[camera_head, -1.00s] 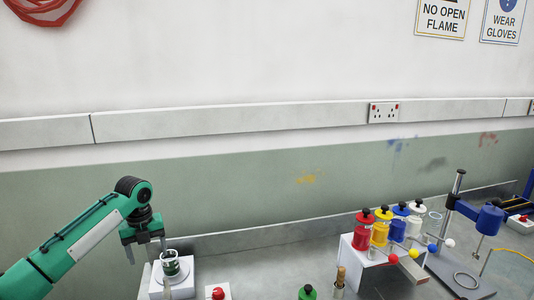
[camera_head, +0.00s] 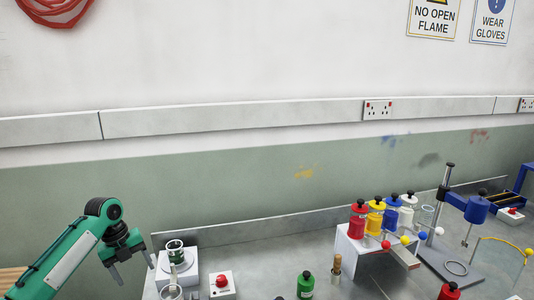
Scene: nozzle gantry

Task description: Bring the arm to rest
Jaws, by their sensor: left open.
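My left gripper (camera_head: 134,270) hangs at the lower left on its green arm. Its two grey fingers are apart, with nothing visible between them. It is left of a small glass beaker (camera_head: 175,253) with dark green contents, and apart from it. The beaker stands on a white block-like device (camera_head: 190,270). A second clear glass vessel (camera_head: 172,293) shows at the bottom edge, partly cut off. My right gripper is not in view.
A red-button box (camera_head: 222,285), a green bottle (camera_head: 306,286) and a wooden-handled tool (camera_head: 336,268) stand on the grey bench. A white rack (camera_head: 352,246) holds red, yellow, blue and white bottles. A blue-armed stand (camera_head: 476,209) is at the right. Bench behind the green bottle is clear.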

